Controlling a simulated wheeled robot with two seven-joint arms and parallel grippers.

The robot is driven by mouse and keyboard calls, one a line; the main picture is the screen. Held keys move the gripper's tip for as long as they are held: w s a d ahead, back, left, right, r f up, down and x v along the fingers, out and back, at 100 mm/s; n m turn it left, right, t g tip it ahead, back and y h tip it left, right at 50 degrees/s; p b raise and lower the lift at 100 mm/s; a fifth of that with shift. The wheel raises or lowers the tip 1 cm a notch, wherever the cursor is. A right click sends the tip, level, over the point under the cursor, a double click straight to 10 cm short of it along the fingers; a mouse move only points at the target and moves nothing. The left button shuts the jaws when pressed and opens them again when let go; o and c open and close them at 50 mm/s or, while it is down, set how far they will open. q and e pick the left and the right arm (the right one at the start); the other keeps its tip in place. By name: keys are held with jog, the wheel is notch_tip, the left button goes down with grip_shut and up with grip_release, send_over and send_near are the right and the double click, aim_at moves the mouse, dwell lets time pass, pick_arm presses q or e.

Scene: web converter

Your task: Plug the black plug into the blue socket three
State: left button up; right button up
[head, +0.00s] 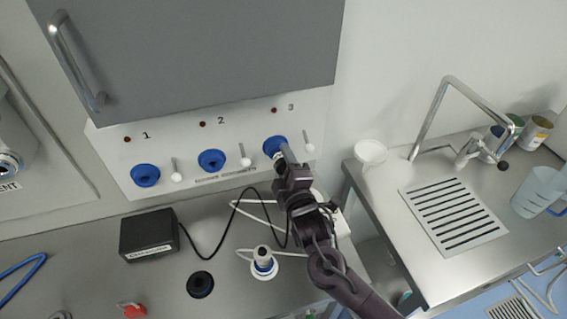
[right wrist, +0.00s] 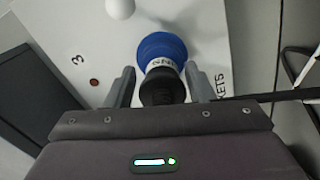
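The blue socket three (head: 272,146) is the rightmost on the white wall panel, under the number 3; it also shows in the right wrist view (right wrist: 160,48). The black plug (right wrist: 162,88) is lined up with this socket, its front end against or in it; how deep it sits I cannot tell. My right gripper (right wrist: 160,86) has its fingers on either side of the plug, with a visible gap at the left finger. In the head view my right gripper (head: 287,158) is at socket three and hides the plug. My left gripper is not in view.
Blue sockets one (head: 145,175) and two (head: 211,161) are to the left. A black box (head: 149,235) with a black cable stands on the counter, beside a white-and-blue connector (head: 263,265) and a black round fitting (head: 200,284). A grey cabinet (head: 200,50) overhangs the panel.

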jog(key=shift+o, duration=1.1)
jog(key=shift+f, duration=0.1)
jog(key=shift+s+f, duration=0.1)
jog(key=shift+s, duration=0.1)
jog(key=b+v, duration=0.2)
jog(key=v, duration=0.5)
jog(key=shift+s, duration=0.15)
